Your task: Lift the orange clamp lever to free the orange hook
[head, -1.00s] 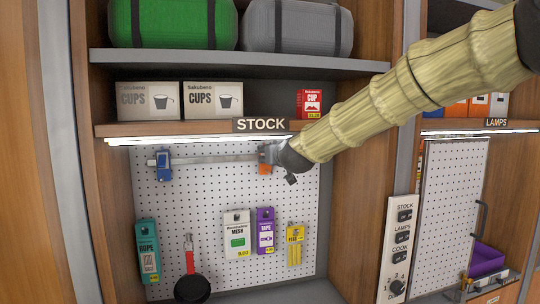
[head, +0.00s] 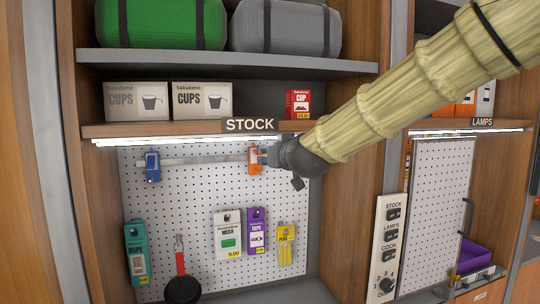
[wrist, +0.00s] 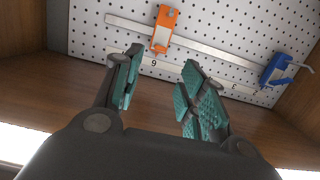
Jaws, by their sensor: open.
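The orange hook (head: 254,160) sits on the metal rail (head: 205,160) near its right end, below the STOCK sign. In the wrist view the orange hook (wrist: 162,30) is upright on the numbered rail, beyond and above my fingers. Its clamp lever cannot be told apart clearly from the hook body. My gripper (wrist: 158,85) is open and empty, its teal pads apart, with the hook ahead of the gap and not touched. In the head view my gripper (head: 270,156) is just right of the hook and partly hidden by my wrist.
A blue hook (head: 152,167) is at the rail's left end. The pegboard (head: 190,205) carries hanging goods below: a teal rope pack (head: 136,255), a pan (head: 182,289), a mesh pack (head: 228,236) and others. The wooden shelf (head: 165,130) overhangs the rail.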

